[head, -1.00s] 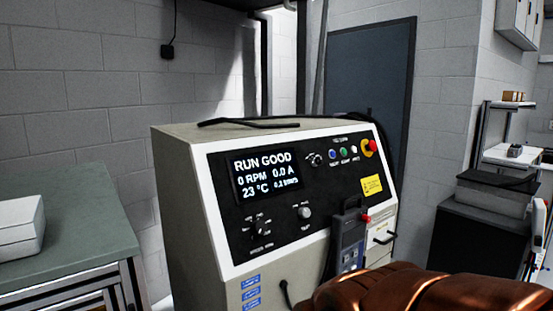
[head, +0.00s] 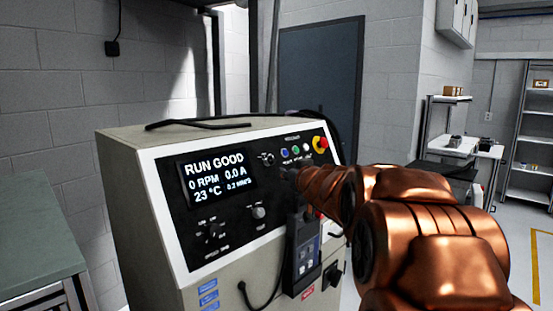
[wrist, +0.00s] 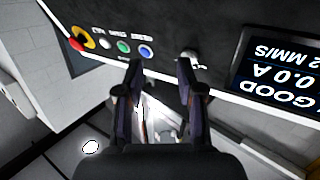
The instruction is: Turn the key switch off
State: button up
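The key switch (head: 267,159) is a small silver knob on the black panel, right of the display. It also shows in the wrist view (wrist: 190,56), just beyond and beside the right finger's tip. Whether its key is turned on or off is too small to tell. My gripper (wrist: 160,66) is open, with two dark fingers apart and nothing between them. In the head view my gripper (head: 288,174) is small and dark, in front of the panel, below and right of the key switch. I cannot tell whether it touches anything.
The display (head: 216,176) reads RUN GOOD, 0 RPM. Blue, green and white buttons (head: 295,151) and a red emergency stop (head: 320,144) lie right of the key switch. A grey handheld unit (head: 302,252) hangs below my gripper. A green-topped bench (head: 35,240) stands at left.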

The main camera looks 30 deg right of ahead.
aim_at(274, 159)
jog(key=shift+w+a+r+n+t+y+p, duration=0.15)
jog(key=shift+w+r+n+t+y+p, duration=0.2)
jog(key=shift+w+n+y, duration=0.85)
jog(key=shift+w+a+r+n+t+y+p, duration=0.15)
jog(key=shift+w+r+n+t+y+p, duration=0.3)
jog(key=shift+w+y, duration=0.9)
jog(key=shift+w+a+r+n+t+y+p, duration=0.1)
jog(key=shift+w+a+r+n+t+y, duration=0.2)
jog(key=shift+w+n+y, duration=1.05)
jog(key=shift+s+d+m+y, duration=0.15)
jog(key=shift+s+m+y, duration=0.3)
jog(key=shift+s, duration=0.25)
grip_shut()
